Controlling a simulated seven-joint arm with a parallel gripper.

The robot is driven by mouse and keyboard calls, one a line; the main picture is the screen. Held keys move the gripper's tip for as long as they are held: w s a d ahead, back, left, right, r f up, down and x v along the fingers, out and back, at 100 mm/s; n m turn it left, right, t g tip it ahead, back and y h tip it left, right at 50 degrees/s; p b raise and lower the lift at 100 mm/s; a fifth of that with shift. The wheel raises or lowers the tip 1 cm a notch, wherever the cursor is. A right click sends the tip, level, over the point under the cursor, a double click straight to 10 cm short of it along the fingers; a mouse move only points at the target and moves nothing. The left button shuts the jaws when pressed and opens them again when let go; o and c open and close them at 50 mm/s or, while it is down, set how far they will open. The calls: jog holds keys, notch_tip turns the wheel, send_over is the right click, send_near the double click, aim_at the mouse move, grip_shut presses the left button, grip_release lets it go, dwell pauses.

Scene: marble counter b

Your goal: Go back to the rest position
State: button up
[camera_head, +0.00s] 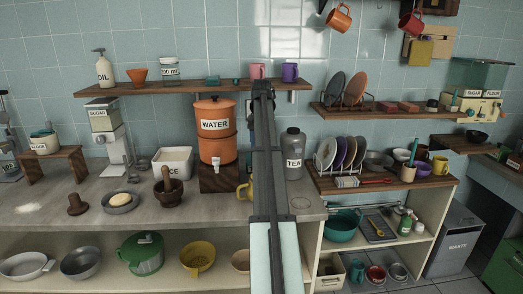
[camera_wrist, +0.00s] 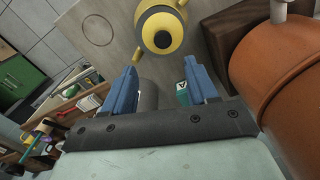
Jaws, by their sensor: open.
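My gripper (camera_wrist: 165,85) shows in the wrist view with its two blue fingers spread apart and nothing held between them. A yellow round-topped vessel (camera_wrist: 163,30) stands on the counter beyond the fingertips, apart from them. In the head view my arm rises through the middle and hides most of this yellow vessel (camera_head: 249,187) and my gripper. The orange water dispenser (camera_wrist: 287,75) is close on the right of my gripper in the wrist view. A grey rounded shape shows partly behind the fingers.
The water dispenser (camera_head: 216,132) stands left of my arm and the grey tea canister (camera_head: 294,155) right of it. A wall shelf (camera_head: 215,87) with cups and bottles is above. A dish rack (camera_head: 342,153) stands at right.

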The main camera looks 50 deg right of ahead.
aim_at(214, 221)
jog(key=shift+r, duration=0.2)
dwell(0.5)
